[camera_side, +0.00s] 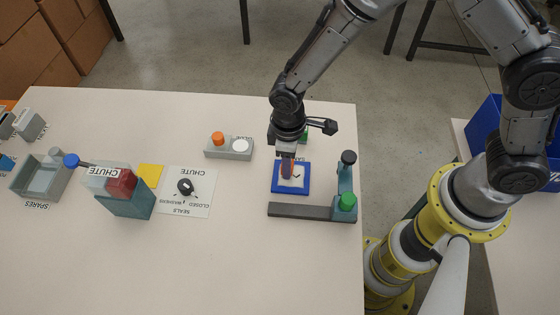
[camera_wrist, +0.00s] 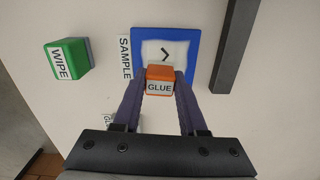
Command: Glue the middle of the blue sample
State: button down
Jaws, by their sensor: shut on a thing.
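The blue sample (camera_side: 276,190) is a flat square with a blue border and a pale middle with a dark mark, lying on the table. It also shows in the wrist view (camera_wrist: 198,40), next to a SAMPLE label (camera_wrist: 124,57). My gripper (camera_wrist: 160,82) is shut on an orange block marked GLUE (camera_wrist: 159,74). In the side view my gripper (camera_side: 287,170) is over the sample. The block overlaps the sample's near edge in the wrist view; I cannot tell whether they touch.
A green WIPE block (camera_wrist: 66,60) stands beside the sample. The front table is clear.

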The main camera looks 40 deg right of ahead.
jog(key=shift+s+d, duration=1.6)
jog(key=shift+w+a, duration=2.5)
jog(key=shift+a, duration=0.05)
notch_tip(320, 180, up, 8)
